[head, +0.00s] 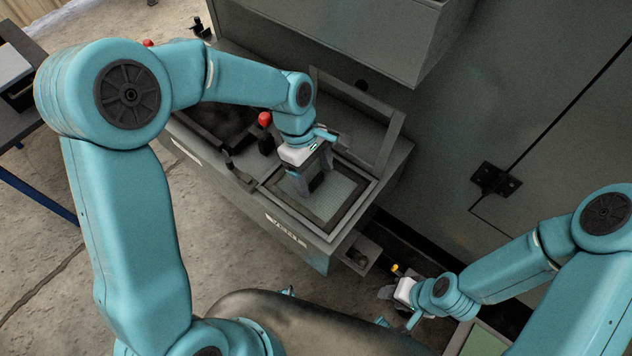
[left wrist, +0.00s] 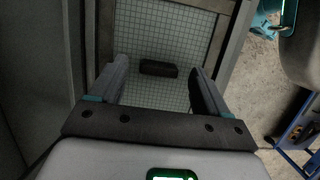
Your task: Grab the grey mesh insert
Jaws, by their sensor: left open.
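The grey mesh insert (head: 342,188) is a light panel with a fine grid, lying inside a dark frame on top of the grey machine. It also shows in the left wrist view (left wrist: 165,100), with a small black block (left wrist: 158,68) on it. My left gripper (head: 315,176) is open above the insert, pointing down. In the left wrist view its two fingers stand apart on either side of the black block, with a gap on each side. My right gripper (head: 396,304) is low at the right, away from the insert; its jaws are too small to judge.
A raised lid-like frame (head: 385,140) stands behind the insert, beneath an overhanging grey cabinet (head: 370,35). A red knob (head: 265,118) sits left of the left gripper. A small open drawer (head: 357,252) is below the machine's front. The concrete floor (head: 50,235) at left is clear.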

